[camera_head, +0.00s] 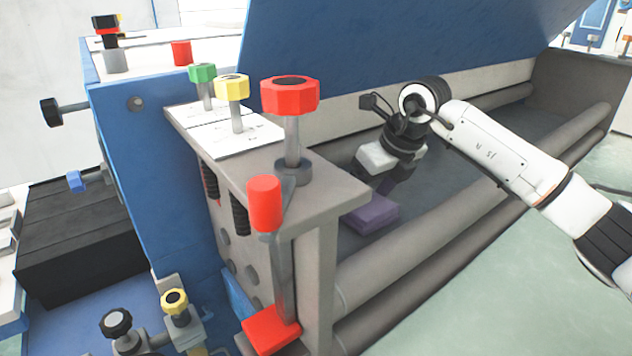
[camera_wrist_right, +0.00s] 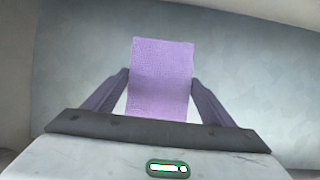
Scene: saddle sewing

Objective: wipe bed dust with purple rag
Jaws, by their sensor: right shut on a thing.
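The purple rag (camera_head: 371,213) is a flat block low inside the machine's trough, near its left end. My right gripper (camera_head: 383,190) reaches down over the trough and is shut on the rag. In the right wrist view the rag (camera_wrist_right: 161,75) stands out between the two fingers (camera_wrist_right: 160,95), one on each side of it. The grey bed surface (camera_wrist_right: 255,75) lies beyond the rag; whether the rag touches it I cannot tell. No separate dust can be made out. My left gripper is not in view.
A grey end block (camera_head: 330,185) with red, yellow and green knobs stands left of the rag. Long grey rollers (camera_head: 440,240) run along the trough's front. A blue cover (camera_head: 400,45) rises behind. The trough (camera_head: 500,120) is open toward the right.

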